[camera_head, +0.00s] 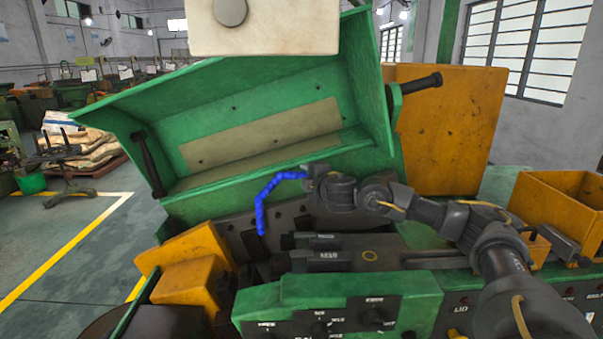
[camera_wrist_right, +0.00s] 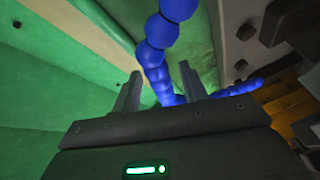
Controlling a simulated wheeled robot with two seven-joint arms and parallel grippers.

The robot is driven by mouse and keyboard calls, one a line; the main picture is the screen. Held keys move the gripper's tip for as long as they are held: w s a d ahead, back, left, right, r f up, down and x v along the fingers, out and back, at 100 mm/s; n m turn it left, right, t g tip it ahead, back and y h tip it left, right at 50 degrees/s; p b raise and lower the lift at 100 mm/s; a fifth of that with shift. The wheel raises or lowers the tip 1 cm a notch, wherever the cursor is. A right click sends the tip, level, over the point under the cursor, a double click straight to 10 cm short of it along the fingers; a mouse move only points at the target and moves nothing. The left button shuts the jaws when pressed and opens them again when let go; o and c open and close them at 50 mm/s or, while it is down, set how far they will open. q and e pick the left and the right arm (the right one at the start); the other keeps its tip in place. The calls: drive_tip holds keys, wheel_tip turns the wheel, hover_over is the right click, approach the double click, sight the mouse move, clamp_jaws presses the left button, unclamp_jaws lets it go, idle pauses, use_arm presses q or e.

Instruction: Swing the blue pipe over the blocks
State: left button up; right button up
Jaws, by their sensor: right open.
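The blue segmented pipe (camera_head: 262,205) curves from beside my right gripper to the left and down, its lower end hanging left of the dark blocks (camera_head: 318,262). My right gripper (camera_head: 307,181) is at the pipe's upper end, above and behind the blocks. In the right wrist view, the pipe (camera_wrist_right: 154,56) runs between the two open fingers (camera_wrist_right: 160,86); I cannot tell whether either finger touches it. A further blue stretch (camera_wrist_right: 240,87) shows to the right there. My left gripper is not in view.
The green lid (camera_head: 225,115) stands raised behind the blocks, with a black handle (camera_head: 421,84) at its right. A green control panel (camera_head: 340,300) lies in front. Yellow bins (camera_head: 560,205) stand at the right, and yellow housings (camera_head: 185,265) at the left.

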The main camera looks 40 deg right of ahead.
drive_tip(key=shift+p+x, duration=0.4)
drive_tip(key=shift+x, duration=1.25)
clamp_jaws()
